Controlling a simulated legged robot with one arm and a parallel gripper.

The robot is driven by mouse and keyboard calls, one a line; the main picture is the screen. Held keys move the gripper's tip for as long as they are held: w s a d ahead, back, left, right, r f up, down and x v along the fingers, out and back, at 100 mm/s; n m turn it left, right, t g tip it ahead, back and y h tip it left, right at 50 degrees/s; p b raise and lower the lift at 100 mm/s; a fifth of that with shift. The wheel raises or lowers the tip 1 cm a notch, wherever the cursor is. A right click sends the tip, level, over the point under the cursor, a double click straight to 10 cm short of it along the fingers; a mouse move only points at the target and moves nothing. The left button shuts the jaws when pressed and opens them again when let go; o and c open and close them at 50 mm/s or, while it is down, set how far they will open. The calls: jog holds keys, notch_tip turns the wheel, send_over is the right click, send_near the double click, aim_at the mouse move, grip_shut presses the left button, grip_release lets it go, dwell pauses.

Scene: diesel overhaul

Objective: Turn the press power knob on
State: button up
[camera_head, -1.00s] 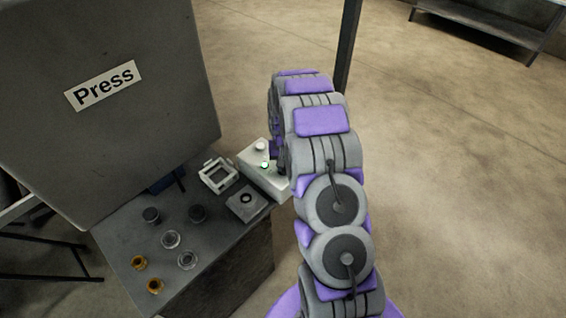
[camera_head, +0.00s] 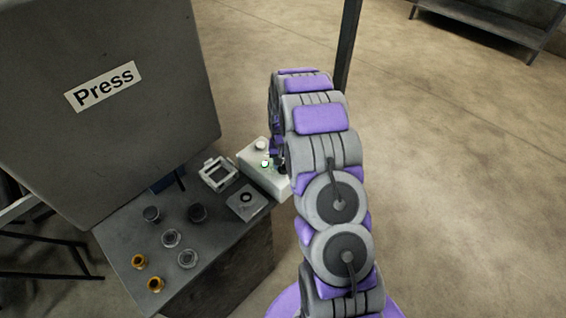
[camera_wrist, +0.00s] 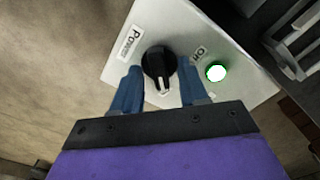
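The black press power knob (camera_wrist: 158,62) sits on a light control box (camera_wrist: 190,25), which also shows in the head view (camera_head: 253,172). The knob's white mark points down in the wrist view, toward my gripper's base. A round lamp (camera_wrist: 216,72) glows bright green. My gripper (camera_wrist: 159,70) has its two blue fingers on either side of the knob, apart, with small gaps visible. In the head view my arm largely hides the gripper and knob.
The press housing (camera_head: 110,120) stands at the left. Its bench (camera_head: 215,235) holds a white frame (camera_head: 218,173), a grey block (camera_head: 245,203) and several small round parts. A dark post (camera_head: 347,45) rises behind my arm.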

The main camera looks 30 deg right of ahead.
notch_tip(320, 180, up, 17)
jog(key=p, duration=0.1)
jog(key=shift+r, duration=0.15)
dwell(0.5)
dwell(0.4)
jog(key=s+a+r+n+b, duration=0.1)
jog(key=s+a+r, duration=0.4)
jog(key=s, duration=0.4)
jog(key=s+a+r+n+b, duration=0.1)
jog(key=s+a+r+n, duration=0.1)
jog(key=s+a+r, duration=0.35)
jog(key=s+a+f+n+g, duration=0.1)
jog(key=s+a, duration=0.2)
jog(key=s, duration=0.9)
jog(key=s+a+f+n+b, duration=0.1)
jog(key=s+a+f, duration=0.1)
jog(key=s, duration=1.1)
jog(key=shift+s+a+g, duration=0.3)
jog(key=shift+a+g, duration=0.1)
jog(key=shift+a, duration=0.1)
